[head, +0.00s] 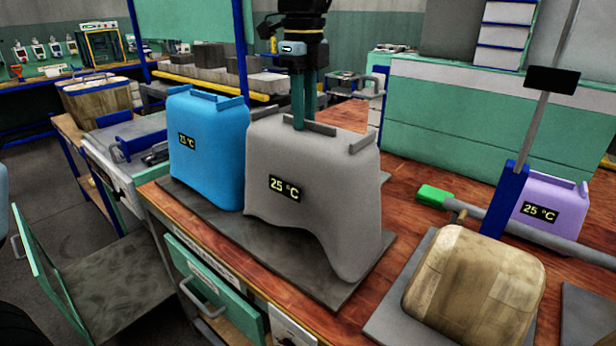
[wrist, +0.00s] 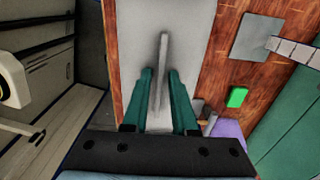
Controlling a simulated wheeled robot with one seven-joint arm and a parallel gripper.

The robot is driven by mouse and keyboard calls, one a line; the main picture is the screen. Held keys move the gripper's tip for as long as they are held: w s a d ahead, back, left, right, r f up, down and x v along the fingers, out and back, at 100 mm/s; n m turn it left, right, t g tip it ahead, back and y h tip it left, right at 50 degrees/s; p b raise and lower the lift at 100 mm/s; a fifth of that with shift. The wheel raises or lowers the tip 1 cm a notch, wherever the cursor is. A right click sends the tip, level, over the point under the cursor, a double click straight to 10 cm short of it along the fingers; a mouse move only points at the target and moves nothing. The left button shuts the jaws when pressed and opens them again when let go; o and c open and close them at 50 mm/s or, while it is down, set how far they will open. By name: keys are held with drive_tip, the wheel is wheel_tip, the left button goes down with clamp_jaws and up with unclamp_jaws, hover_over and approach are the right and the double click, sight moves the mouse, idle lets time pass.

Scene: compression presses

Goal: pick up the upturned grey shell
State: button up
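The upturned grey shell (head: 315,190) stands on a dark slab on the wooden bench, with a 25 °C label on its front and raised ridges on top. In the wrist view its pale top (wrist: 190,40) lies below me, with a thin upright ridge (wrist: 163,60) in the middle. My gripper (head: 304,120) is over the shell's top, pointing down. In the wrist view my gripper (wrist: 162,75) is open, with one green finger on each side of the ridge and a gap to it. Whether the fingertips touch the top is hard to tell.
A blue shell (head: 207,150) stands close at left on the same slab (head: 220,223). At right are a brown block (head: 475,285), a press with a blue post (head: 505,200), a green-ended lever (head: 435,195) and a purple shell (head: 552,208). An open green drawer (head: 215,290) is below.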

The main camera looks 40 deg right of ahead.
clamp_jaws()
idle(1.0)
